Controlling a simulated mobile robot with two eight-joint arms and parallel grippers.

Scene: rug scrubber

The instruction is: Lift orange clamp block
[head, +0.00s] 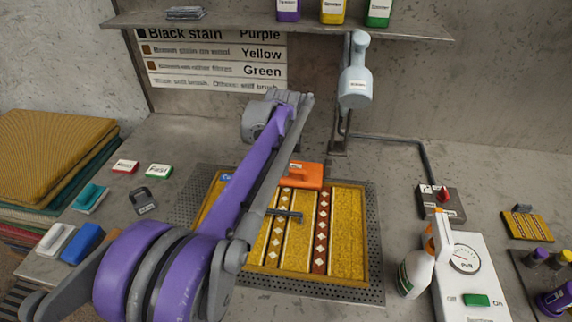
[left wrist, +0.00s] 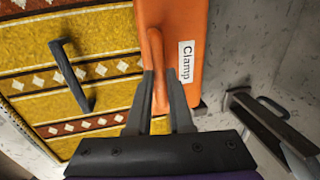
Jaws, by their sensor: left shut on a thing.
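The orange clamp block (head: 309,178) is at the back edge of the patterned rug (head: 346,225) in the head view, partly hidden behind my purple and grey arm. In the left wrist view the clamp block (left wrist: 178,28) bears a white "Clamp" label, and its raised orange grip stands between the fingers. My left gripper (left wrist: 160,88) is shut on that grip. In the head view its fingers are hidden by the arm. I cannot tell whether the block touches the rug or is just above it. My right gripper is not in view.
A dark handle (head: 284,215) lies on the rug, which sits on a perforated tray (head: 374,260). A white spray bottle (head: 417,265) and a gauge panel (head: 474,285) stand at right. A light-blue tool (head: 356,80) hangs behind. Folded rugs (head: 52,145) are at left.

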